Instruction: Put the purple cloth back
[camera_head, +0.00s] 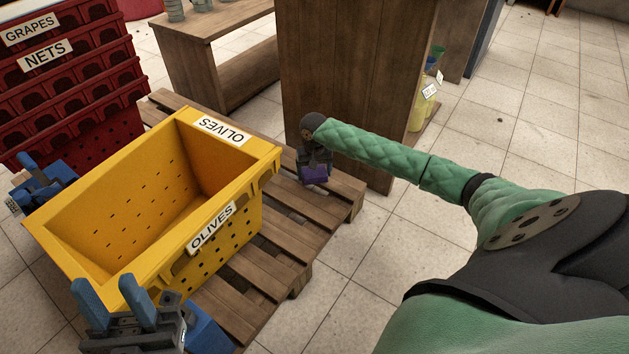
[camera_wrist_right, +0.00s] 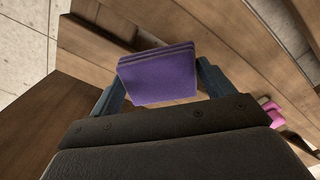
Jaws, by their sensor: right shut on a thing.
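The purple cloth shows as a small folded stack (camera_wrist_right: 158,75) in the right wrist view. It sits between the two fingers of my right gripper (camera_wrist_right: 160,88), which is shut on it. In the head view, my right gripper (camera_head: 315,165) hangs low with the cloth (camera_head: 314,176) at its tip, over the pallet's far right corner. I cannot tell whether the cloth touches the wood. My left gripper (camera_head: 115,300) appears at the lower left, by the near side of the yellow crate, its two blue fingers apart and empty. Its arm is hidden.
The yellow OLIVES crate (camera_head: 212,215) stands empty on a wooden pallet (camera_head: 265,265). A blue and dark device (camera_head: 42,183) sits at its left side. Red crates (camera_head: 85,90) are stacked behind. A tall wooden cabinet (camera_head: 350,80) stands close behind my right gripper. Tiled floor is free at right.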

